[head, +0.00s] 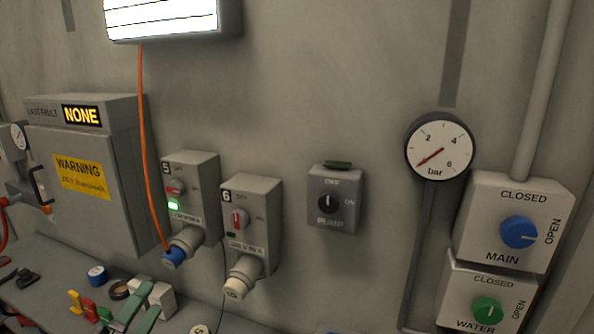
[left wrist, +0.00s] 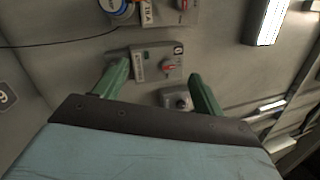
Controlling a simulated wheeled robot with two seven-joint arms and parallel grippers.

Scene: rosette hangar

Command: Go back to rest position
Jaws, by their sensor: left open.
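My left gripper (head: 138,308) shows low in the head view, in front of the wall and over the bench, cut by the lower edge. In the left wrist view its two green fingers (left wrist: 158,74) stand wide apart with nothing held between them. Beyond them the wall box marked 6 (left wrist: 152,62) shows between the fingers, apart from them. My right gripper is in neither view.
Sockets 5 (head: 202,168) and 6 (head: 264,196), the pump switch box (head: 345,215), a pressure gauge (head: 440,146) and the main valve (head: 500,200) line the wall. A grey cabinet (head: 95,215) stands left. An orange cable (head: 145,130) hangs to socket 5. Small items clutter the bench (head: 40,255).

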